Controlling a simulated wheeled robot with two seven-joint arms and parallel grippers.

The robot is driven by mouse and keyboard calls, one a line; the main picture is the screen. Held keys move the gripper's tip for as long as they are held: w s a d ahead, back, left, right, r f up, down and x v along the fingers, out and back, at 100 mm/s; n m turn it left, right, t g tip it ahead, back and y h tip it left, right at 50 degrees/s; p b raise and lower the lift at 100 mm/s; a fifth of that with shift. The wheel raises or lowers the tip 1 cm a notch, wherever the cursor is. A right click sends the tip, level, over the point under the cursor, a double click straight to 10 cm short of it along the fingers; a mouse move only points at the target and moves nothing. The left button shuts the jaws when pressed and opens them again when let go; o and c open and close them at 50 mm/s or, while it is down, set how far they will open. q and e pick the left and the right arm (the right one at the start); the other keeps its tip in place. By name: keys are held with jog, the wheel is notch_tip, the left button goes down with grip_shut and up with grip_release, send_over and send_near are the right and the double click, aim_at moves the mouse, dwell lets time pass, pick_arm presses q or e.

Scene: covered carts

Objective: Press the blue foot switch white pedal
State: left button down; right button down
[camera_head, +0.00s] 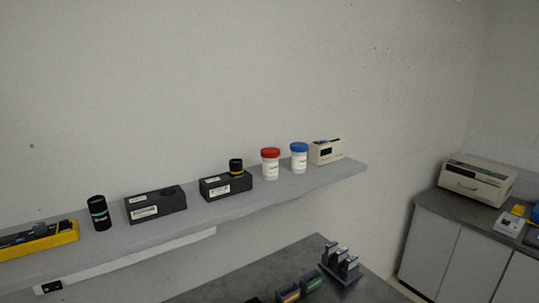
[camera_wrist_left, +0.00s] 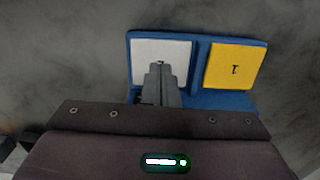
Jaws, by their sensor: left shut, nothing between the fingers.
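In the left wrist view, the blue foot switch (camera_wrist_left: 201,49) lies on a grey surface. It has a white pedal (camera_wrist_left: 178,50) at the left and a yellow pedal (camera_wrist_left: 233,66) marked 1 at the right. My left gripper (camera_wrist_left: 159,70) is shut and empty. Its fingertips overlap the white pedal in the picture and hide its lower middle. I cannot tell whether they touch it. The foot switch and both grippers are out of the head view.
In the head view, a wall shelf (camera_head: 225,208) holds a red-lidded jar (camera_head: 270,165), a blue-lidded jar (camera_head: 299,159) and dark blocks. A dark table (camera_head: 300,262) below carries a small rack (camera_head: 341,265). Cabinets (camera_head: 440,245) with a beige device (camera_head: 477,182) stand right.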

pick_arm(q)
jog(key=shift+f, duration=0.45)
dwell(0.7)
dwell(0.4)
jog(key=shift+r, duration=3.05)
jog(key=shift+r, duration=0.1)
jog(key=shift+w+r, duration=0.1)
jog(key=shift+r, duration=0.25)
notch_tip(320, 180, up, 7)
jog(key=b, duration=0.1)
